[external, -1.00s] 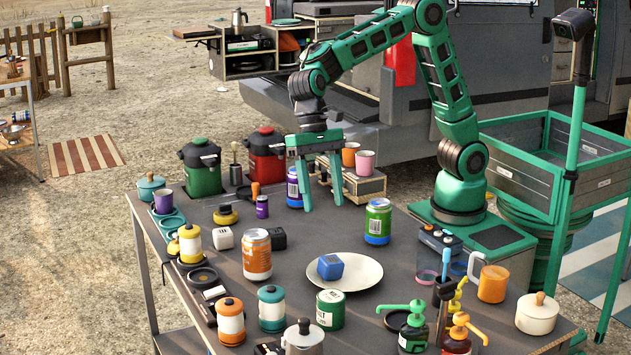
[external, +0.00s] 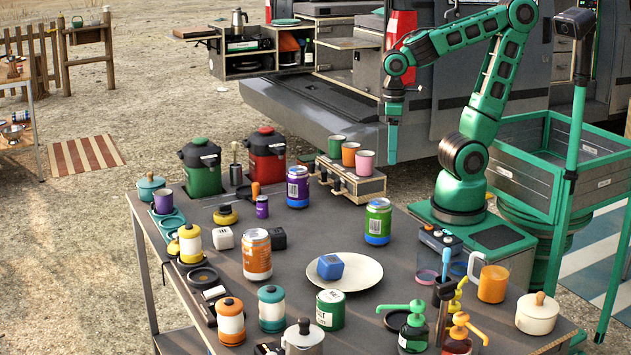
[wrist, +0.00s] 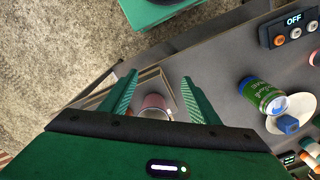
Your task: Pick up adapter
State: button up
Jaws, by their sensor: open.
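I cannot tell for certain which is the adapter. The blue cube also shows in the wrist view (wrist: 288,124), at the right. My gripper (external: 392,160) points down, empty, near the table's back edge, right of the pink cup (external: 364,163) and away from all three cubes. In the wrist view my gripper (wrist: 158,80) is open, with the pink cup (wrist: 153,105) showing between its fingers.
A small machine (external: 348,186) carries green, orange and pink cups. A purple can (external: 298,187), a green can (external: 378,221) and an orange can (external: 257,254) stand on the crowded table. Pump bottles (external: 414,325) stand at the front right. The tabletop between the cans has some free room.

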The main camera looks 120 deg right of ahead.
jog(key=shift+o, duration=0.4)
jog(key=s, duration=0.1)
jog(key=s+d+f, duration=0.1)
jog(key=shift+s, duration=0.35)
